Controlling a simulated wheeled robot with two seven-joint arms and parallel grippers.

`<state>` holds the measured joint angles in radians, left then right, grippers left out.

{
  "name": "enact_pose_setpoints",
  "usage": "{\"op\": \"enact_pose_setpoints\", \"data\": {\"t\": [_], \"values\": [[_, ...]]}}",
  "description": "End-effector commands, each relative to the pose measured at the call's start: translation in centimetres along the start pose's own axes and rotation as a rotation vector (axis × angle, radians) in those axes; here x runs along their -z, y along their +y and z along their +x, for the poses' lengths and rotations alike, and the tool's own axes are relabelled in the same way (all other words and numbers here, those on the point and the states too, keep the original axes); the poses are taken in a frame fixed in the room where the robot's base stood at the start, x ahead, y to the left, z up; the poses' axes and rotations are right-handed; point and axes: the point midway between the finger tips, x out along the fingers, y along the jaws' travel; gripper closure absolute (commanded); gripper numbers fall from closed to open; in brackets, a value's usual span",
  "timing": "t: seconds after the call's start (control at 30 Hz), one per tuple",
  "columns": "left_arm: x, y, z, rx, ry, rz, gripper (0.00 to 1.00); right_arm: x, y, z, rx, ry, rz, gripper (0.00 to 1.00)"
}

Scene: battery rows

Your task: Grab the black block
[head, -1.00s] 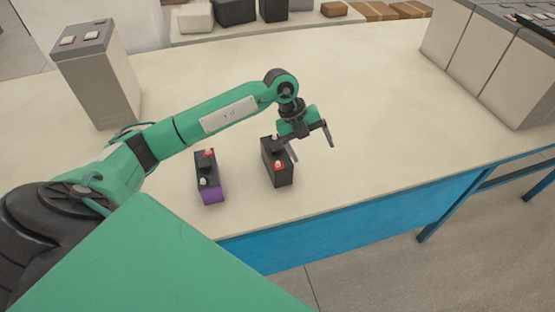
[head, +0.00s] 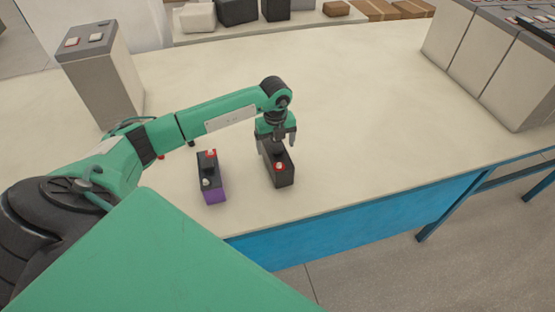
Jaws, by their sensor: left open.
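The black block (head: 281,173), a battery with a red terminal on top, stands upright on the pale table. My left gripper (head: 276,146) is open and points down over the far end of the black block, with one finger to each side of it. The fingers partly hide the block's far end, and I cannot tell whether they touch it. My right gripper is not in the head view.
A black and purple battery (head: 212,180) stands just left of the black block. A grey box unit (head: 104,78) stands at the left and large grey cabinets (head: 487,60) at the right. The table's blue front edge (head: 370,218) is near. The middle right of the table (head: 370,110) is clear.

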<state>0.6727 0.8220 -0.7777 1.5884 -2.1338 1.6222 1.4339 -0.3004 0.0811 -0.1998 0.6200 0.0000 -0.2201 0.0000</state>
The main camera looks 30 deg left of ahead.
Motion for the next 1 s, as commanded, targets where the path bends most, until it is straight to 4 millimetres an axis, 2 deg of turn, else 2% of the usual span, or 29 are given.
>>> {"op": "enact_pose_setpoints", "data": {"t": [0.23,0.4,0.67,1.0], "values": [[0.4,-0.5,2.7,-0.003,0.005,0.0,0.15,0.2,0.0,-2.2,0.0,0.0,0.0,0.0],[0.3,-0.5,4.8,-0.001,0.003,0.0,0.15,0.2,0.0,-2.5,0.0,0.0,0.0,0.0],[0.3,-0.5,5.2,0.0,0.002,0.001,0.15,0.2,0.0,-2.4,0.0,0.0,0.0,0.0],[0.3,-0.5,5.1,0.0,0.002,0.0,0.82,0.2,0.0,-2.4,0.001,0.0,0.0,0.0]]}}
